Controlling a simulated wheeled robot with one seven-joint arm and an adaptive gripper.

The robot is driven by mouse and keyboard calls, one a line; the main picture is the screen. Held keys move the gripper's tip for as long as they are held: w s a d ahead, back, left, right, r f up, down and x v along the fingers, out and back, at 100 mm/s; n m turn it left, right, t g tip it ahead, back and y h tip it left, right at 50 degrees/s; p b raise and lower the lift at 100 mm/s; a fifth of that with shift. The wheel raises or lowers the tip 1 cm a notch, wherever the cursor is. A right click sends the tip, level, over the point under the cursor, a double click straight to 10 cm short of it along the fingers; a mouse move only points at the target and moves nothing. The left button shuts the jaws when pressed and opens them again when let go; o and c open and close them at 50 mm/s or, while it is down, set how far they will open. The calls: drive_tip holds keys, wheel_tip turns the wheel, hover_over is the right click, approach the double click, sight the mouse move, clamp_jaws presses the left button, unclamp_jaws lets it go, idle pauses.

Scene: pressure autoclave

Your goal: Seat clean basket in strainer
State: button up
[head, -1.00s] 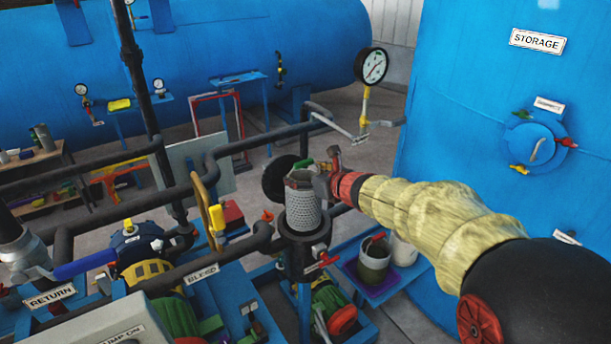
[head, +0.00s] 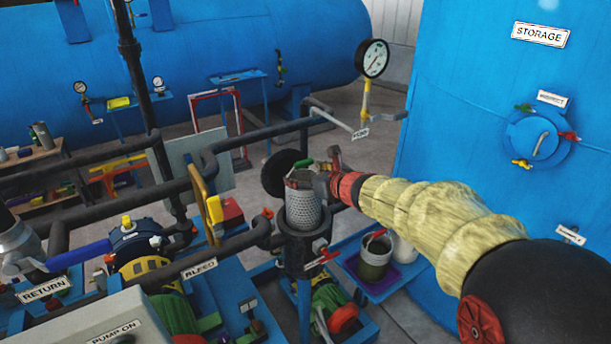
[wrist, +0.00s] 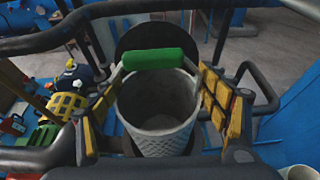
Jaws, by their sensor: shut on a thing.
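The clean basket (head: 303,209) is a grey perforated metal cup, held upright. It also shows in the wrist view (wrist: 160,138), empty, with a green handle grip (wrist: 152,58) across its top. My gripper (head: 318,178) is shut on the basket near its top; in the wrist view its yellow-padded fingers flank the basket. The strainer (head: 304,254) is a dark upright pipe body directly below. The basket's lower end is at the strainer's mouth; I cannot tell how far it is inside. A dark round lid (head: 280,174) stands open behind.
A red-handled valve (head: 323,257) sits on the strainer's front. Black pipes (head: 232,245) run close on the left. A bucket (head: 374,259) stands on a tray to the right, before the blue storage tank (head: 480,125). A pressure gauge (head: 372,58) rises behind.

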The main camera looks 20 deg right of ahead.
sight(306, 210)
drive_tip(key=shift+f+b, duration=6.55)
drive_tip(key=shift+b, duration=0.4)
drive_tip(key=o, duration=2.1)
drive_tip(key=shift+f, duration=0.1)
drive_tip(key=shift+s, duration=0.1)
drive_tip(key=v, duration=1.2)
